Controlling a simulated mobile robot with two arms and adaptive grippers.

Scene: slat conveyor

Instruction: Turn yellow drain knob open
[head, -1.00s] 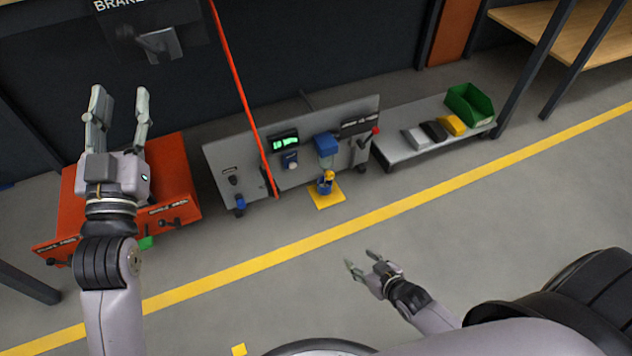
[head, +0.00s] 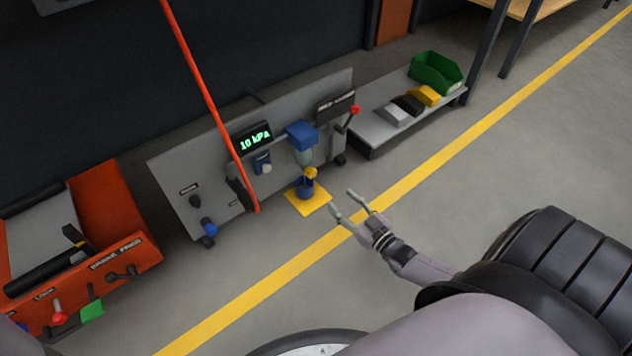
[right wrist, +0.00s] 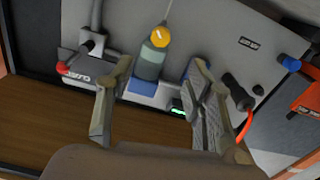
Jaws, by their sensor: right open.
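The yellow drain knob (head: 311,173) sits at the bottom of a clear bowl (head: 303,157) hanging under a blue unit (head: 302,135) on the grey panel. A blue cup (head: 306,189) stands right below it. My right gripper (head: 343,202) is open and empty, to the right of and nearer than the knob, apart from it. In the right wrist view, the knob (right wrist: 160,37) shows beyond the gap between my two open fingers (right wrist: 162,66). My left gripper is out of view.
A red hose (head: 205,95) runs down across the panel (head: 180,170), whose display (head: 254,137) reads 10 kPa. A red-tipped lever (head: 355,110) is at the panel's right. A low shelf (head: 378,140) holds small blocks and a green bin (head: 436,70). An orange unit (head: 120,200) is left.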

